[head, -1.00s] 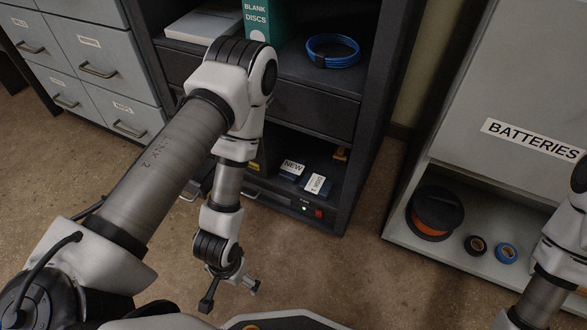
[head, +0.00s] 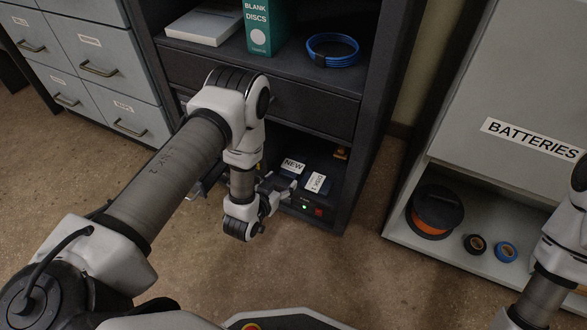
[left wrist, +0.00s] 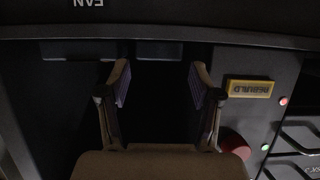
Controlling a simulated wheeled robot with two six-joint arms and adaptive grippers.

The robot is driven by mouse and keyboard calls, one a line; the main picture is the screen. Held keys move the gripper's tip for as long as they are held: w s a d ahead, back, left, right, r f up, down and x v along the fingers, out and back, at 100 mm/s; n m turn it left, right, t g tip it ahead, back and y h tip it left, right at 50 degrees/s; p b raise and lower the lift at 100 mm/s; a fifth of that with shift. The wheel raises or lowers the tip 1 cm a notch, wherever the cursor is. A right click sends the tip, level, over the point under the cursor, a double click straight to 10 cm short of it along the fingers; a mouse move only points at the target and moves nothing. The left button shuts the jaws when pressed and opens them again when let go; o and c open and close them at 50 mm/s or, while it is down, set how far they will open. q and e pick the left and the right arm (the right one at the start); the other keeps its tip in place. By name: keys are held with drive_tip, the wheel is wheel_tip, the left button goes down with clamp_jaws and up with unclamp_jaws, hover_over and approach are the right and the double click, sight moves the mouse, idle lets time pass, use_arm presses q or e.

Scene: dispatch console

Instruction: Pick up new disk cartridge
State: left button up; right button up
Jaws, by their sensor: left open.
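The cartridge labelled NEW (head: 292,167) lies on the low shelf of the dark cabinet in the head view. It is dark blue with a white label. A similar cartridge labelled DISK 1 (head: 316,183) lies to its right. My left gripper (head: 279,187) is at the front of that shelf, just in front of and below the NEW cartridge, pointing toward the cabinet. In the left wrist view its fingers (left wrist: 161,85) are spread, with only dark space between them. The cartridges cannot be made out clearly there. My right gripper is out of view.
The left wrist view shows a yellow REBUILD label (left wrist: 250,88) and a red knob (left wrist: 235,146) close to the fingers. A drawer front (head: 300,105) is above the low shelf. The BATTERIES cabinet (head: 530,140) stands at the right, with open floor between.

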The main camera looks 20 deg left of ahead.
sight(287, 176)
use_arm(q)
drive_tip(key=b+x, duration=0.3)
drive_tip(key=x, duration=0.1)
drive_tip(key=shift+w+d+f, duration=0.1)
drive_tip(key=shift+w+f, duration=0.1)
drive_tip(key=shift+w, duration=0.2)
drive_tip(key=shift+r, duration=0.15)
drive_tip(key=shift+c, duration=0.3)
drive_tip(key=c, duration=0.9)
drive_tip(key=shift+o, duration=0.2)
